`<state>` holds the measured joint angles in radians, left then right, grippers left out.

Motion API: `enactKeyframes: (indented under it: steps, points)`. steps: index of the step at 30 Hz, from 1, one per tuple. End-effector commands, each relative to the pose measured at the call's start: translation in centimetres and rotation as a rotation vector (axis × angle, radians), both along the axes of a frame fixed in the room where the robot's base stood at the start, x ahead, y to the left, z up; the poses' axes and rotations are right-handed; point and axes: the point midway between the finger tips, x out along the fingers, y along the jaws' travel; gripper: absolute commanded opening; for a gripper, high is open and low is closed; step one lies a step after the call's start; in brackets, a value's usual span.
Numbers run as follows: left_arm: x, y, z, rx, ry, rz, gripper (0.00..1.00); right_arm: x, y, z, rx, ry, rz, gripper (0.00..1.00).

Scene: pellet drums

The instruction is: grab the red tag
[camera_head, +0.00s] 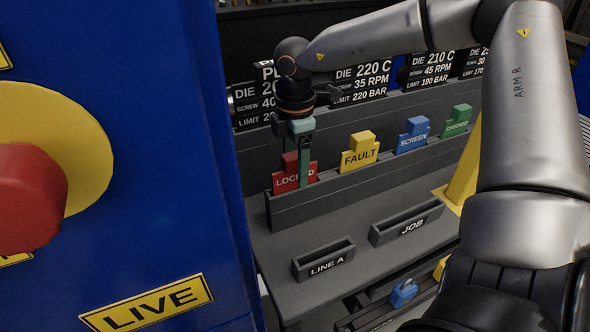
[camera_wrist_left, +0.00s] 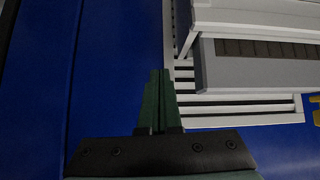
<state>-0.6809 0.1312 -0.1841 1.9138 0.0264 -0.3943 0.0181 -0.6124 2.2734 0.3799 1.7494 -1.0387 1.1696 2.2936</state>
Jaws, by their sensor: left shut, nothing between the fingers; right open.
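The red tag (camera_head: 284,181), lettered LOCKED, stands upright at the left end of a grey slotted rack (camera_head: 350,193). My right gripper (camera_head: 301,172) is open and reaches down at the red tag. One green finger crosses in front of the tag and hides part of its lettering. The other finger is not clearly seen, and I cannot tell whether the fingers touch the tag. My left gripper (camera_wrist_left: 158,75) shows in the left wrist view, shut and empty, in front of a blue surface and away from the tags.
A yellow FAULT tag (camera_head: 359,156), a blue SCREEN tag (camera_head: 412,140) and a green tag (camera_head: 457,122) stand to the right in the rack. LINE A (camera_head: 324,262) and JOB (camera_head: 407,223) holders sit in front. A blue cabinet (camera_head: 130,60) with a red knob (camera_head: 28,198) fills the left.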

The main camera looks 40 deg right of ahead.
Motion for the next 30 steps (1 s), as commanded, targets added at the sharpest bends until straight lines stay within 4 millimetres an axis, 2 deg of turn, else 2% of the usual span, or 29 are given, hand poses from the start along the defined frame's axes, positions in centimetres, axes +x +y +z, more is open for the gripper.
enactKeyframes:
  steps: [3,9,27,30]
  points:
    - [0.02,0.0,0.09,0.0,0.0,0.0,0.0,0.0,0.04,-0.65,0.002,-0.002,0.0,0.7]
    - [0.03,0.0,0.06,0.0,-0.001,0.0,0.0,0.02,0.03,-0.68,0.001,-0.001,0.0,0.7]
    - [0.12,-0.01,0.12,-0.001,-0.003,0.0,0.0,0.02,0.01,-0.63,0.001,-0.001,0.0,0.03]
    - [0.13,0.0,0.12,-0.001,-0.003,0.0,0.0,0.03,0.02,-0.62,0.001,-0.001,0.0,0.0]
